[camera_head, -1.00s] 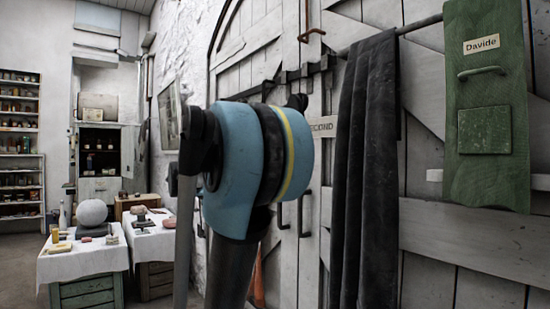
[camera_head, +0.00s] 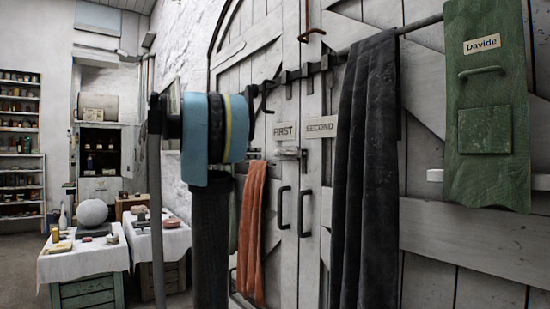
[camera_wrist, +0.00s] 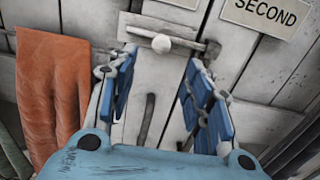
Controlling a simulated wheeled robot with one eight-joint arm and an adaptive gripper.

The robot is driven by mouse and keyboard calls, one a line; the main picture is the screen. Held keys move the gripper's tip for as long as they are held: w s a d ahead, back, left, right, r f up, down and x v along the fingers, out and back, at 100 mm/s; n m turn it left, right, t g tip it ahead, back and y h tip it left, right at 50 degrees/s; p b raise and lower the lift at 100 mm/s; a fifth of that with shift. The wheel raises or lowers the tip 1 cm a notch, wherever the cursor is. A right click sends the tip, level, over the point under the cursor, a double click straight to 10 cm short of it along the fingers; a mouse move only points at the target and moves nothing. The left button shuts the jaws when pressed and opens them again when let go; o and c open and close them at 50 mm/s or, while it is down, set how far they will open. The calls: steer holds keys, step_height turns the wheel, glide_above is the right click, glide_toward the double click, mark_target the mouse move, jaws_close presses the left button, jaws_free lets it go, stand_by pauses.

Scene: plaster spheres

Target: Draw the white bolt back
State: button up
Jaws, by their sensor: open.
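The bolt (camera_wrist: 185,44) lies across the pale door boards in the wrist view, a greyish bar with a round white knob (camera_wrist: 161,43). In the head view the bolt (camera_head: 287,153) shows small, just under the FIRST sign. My gripper (camera_wrist: 160,88) has its two blue-padded fingers spread wide in the wrist view, with nothing between them but door and a dark handle behind. The knob is above and between the fingertips in that picture, apart from both. In the head view my arm hides most of the gripper.
FIRST (camera_head: 285,132) and SECOND (camera_head: 321,127) signs are on the door. An orange cloth (camera_wrist: 45,95) hangs left of the bolt. Dark door handles (camera_head: 304,213) are below the bolt.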

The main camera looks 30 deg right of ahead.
mark_target(276, 154)
steer(key=d, duration=0.8)
steer(key=w+d, duration=0.1)
steer(key=d, duration=0.4)
steer(key=shift+d, duration=0.1)
